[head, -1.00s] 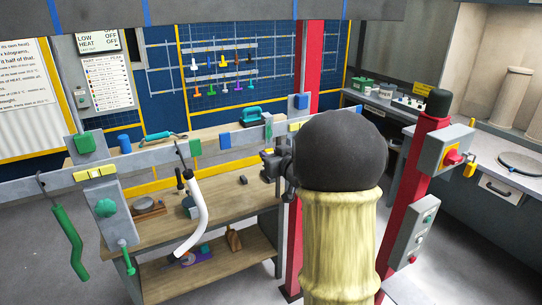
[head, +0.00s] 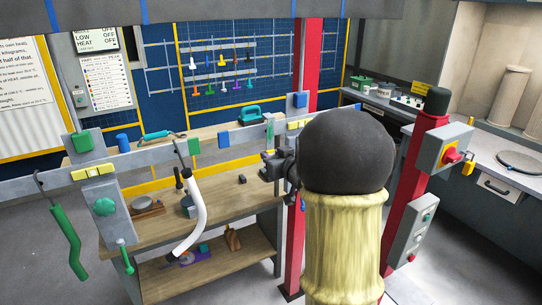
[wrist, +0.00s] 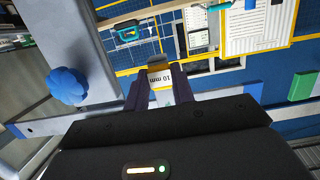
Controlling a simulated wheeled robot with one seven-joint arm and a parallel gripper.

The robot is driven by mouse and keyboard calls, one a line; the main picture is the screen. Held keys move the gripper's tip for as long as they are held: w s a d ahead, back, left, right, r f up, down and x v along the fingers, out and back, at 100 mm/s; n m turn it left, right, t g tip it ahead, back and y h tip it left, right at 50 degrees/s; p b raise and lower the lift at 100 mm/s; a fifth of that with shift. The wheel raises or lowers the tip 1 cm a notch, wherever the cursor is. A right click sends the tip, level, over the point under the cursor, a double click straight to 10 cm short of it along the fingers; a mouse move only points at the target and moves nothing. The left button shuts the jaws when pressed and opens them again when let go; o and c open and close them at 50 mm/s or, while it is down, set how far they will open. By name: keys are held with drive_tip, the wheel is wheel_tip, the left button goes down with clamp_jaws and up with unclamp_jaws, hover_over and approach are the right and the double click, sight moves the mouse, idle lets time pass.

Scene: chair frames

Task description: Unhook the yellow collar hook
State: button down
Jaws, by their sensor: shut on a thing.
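The grey rail (head: 165,151) runs across the view. I cannot tell whether the hook still touches the rail.
A white-handled hook (head: 190,215) and a green-handled hook (head: 67,240) hang from the rail to the left. A wooden workbench (head: 215,205) stands behind it. A red post (head: 408,190) with switch boxes is at right. A blue knob (wrist: 67,86) shows in the wrist view.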

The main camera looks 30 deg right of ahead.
drive_tip(key=shift+s, duration=0.7)
drive_tip(key=shift+s, duration=0.1)
drive_tip(key=shift+s+d+r, duration=0.1)
drive_tip(key=shift+s+r, duration=0.15)
drive_tip(key=shift+s, duration=1)
drive_tip(key=shift+s+r, duration=0.25)
drive_tip(key=shift+s, duration=0.95)
